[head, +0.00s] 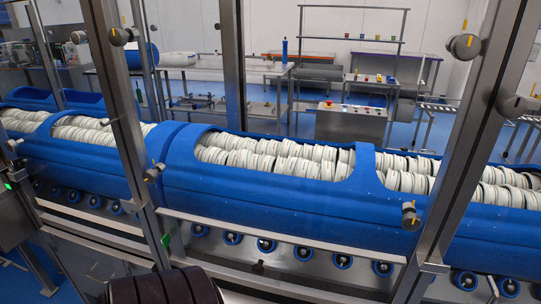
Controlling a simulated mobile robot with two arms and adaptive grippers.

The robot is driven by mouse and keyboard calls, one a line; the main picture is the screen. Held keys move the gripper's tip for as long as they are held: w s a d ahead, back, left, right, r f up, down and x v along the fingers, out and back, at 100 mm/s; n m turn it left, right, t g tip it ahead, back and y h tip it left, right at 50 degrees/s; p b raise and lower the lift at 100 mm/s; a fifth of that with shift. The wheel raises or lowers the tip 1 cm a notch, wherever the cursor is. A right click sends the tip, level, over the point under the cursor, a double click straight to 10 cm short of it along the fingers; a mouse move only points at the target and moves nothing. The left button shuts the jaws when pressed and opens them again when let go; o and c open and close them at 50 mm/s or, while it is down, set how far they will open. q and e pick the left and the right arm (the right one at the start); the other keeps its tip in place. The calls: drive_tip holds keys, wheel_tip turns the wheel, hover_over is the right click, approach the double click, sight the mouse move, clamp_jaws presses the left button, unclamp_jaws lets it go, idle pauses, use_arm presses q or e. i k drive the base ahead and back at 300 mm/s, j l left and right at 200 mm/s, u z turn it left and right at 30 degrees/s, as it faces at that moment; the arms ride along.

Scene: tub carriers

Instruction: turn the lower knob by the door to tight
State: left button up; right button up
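Grey knobs with small yellowish marks sit on the metal posts of the frame. The right post carries an upper knob (464,46) and a lower knob (411,215); the lower one's yellowish mark is near its top. The left post carries an upper knob (118,36) and a lower knob (152,172). I cannot tell which posts border the door, or whether any knob is tight. Neither of my grippers is in view, and no gripper shows at any knob.
Behind the posts runs a long blue tub carrier (260,195) filled with whitish discs. Another knob (512,107) sits at the far right. A dark ribbed shape (165,288) crosses the bottom edge. A grey control box (350,122) stands farther back.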

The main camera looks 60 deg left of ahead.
sight(150, 177)
drive_tip(key=u, duration=1.8)
